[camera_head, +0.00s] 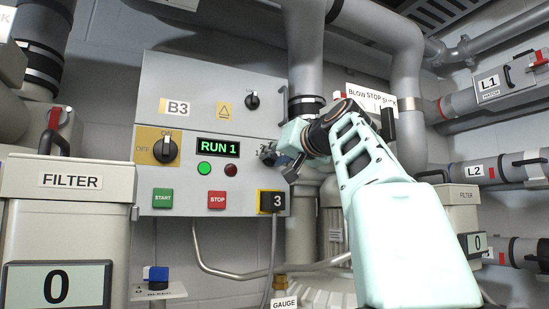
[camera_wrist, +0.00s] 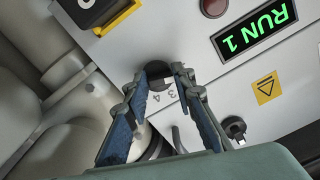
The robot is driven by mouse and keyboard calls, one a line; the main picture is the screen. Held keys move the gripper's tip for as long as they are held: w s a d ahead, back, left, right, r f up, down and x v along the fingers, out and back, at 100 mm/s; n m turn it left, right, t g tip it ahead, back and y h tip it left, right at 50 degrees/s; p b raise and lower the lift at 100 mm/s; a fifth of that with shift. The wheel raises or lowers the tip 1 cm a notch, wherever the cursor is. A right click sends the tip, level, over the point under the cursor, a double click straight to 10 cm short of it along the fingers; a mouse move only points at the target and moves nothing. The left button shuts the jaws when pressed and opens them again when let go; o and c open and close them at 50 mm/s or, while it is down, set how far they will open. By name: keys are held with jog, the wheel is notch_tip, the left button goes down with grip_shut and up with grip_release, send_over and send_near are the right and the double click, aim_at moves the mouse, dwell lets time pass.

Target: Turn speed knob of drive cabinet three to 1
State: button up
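Drive cabinet B3 (camera_head: 250,65) is a grey wall cabinet with a yellow "3" tag at its lower right. Its green display (camera_head: 218,148) reads RUN 1; the display also shows in the wrist view (camera_wrist: 254,31), tilted. The dark speed knob (camera_wrist: 157,69) is at the cabinet's right side, with scale digits 3 and 4 beside it. Its pointer setting is not readable. My gripper (camera_wrist: 159,72) has its blue-padded fingers apart, one on each side of the knob. Whether they press on it cannot be told. In the head view my gripper (camera_head: 270,155) partly hides the knob.
A smaller knob (camera_head: 252,100) is above on the cabinet, and a large ON/OFF switch (camera_head: 166,150) at its left. Green START (camera_head: 163,198) and red STOP (camera_head: 217,200) buttons are below. A vertical pipe (camera_head: 305,60) runs close to the cabinet's right edge.

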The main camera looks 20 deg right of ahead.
jog(key=o, duration=0.5)
jog(key=shift+c, duration=0.2)
jog(key=s, duration=0.7)
jog(key=shift+s, duration=0.3)
jog(key=shift+w, duration=0.1)
